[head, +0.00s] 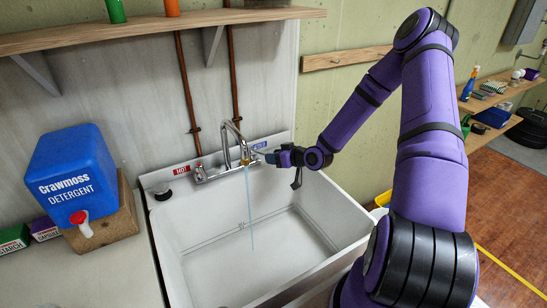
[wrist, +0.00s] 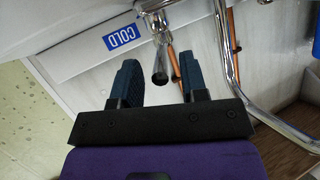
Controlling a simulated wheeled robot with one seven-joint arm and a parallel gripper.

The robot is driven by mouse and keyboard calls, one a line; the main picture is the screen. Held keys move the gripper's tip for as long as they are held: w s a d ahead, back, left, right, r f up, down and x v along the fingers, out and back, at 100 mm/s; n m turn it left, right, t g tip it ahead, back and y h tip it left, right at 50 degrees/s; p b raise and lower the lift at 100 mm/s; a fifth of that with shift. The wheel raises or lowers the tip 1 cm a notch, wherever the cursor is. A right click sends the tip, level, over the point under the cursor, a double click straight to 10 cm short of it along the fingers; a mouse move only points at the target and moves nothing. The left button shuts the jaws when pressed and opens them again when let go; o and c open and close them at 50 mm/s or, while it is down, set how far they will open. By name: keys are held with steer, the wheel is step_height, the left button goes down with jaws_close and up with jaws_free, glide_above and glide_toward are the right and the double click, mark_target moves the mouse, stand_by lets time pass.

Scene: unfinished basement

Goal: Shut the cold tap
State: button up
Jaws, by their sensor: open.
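The chrome faucet (head: 227,145) stands at the back of the white sink (head: 163,240), and a thin stream of water (head: 250,205) falls from its spout. A blue COLD label (wrist: 122,38) marks the right side and a red HOT label the left. In the wrist view the chrome cold tap handle (wrist: 160,70) points toward me, its end between the fingertips. My gripper (wrist: 159,62) is open at the handle, and I cannot tell whether either finger touches it. In the head view my gripper (head: 268,157) reaches in from the right and largely hides the cold handle.
A blue detergent container (head: 80,165) sits on a wooden block left of the sink. A wooden shelf (head: 150,30) runs above, and copper pipes (head: 186,90) climb the wall behind the faucet. The basin is empty of objects. Shelves with small items stand far right.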

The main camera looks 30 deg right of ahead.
steer(key=shift+w+a+f, duration=0.1)
steer(key=shift+w+a, duration=0.05)
steer(key=shift+w, duration=0.1)
jaws_close()
steer(key=shift+a, duration=0.1)
steer(key=shift+s+a+m+t+h, duration=0.15)
steer(key=shift+a+m+t+h, duration=0.15)
steer(key=shift+a+m+h, duration=0.8)
steer(key=shift+s+a+m+t+h, duration=0.15)
steer(key=shift+a+m+t+h, duration=0.15)
steer(key=shift+a+m+h, duration=0.8)
steer(key=shift+d+h, duration=0.35)
steer(key=shift+h, duration=0.15)
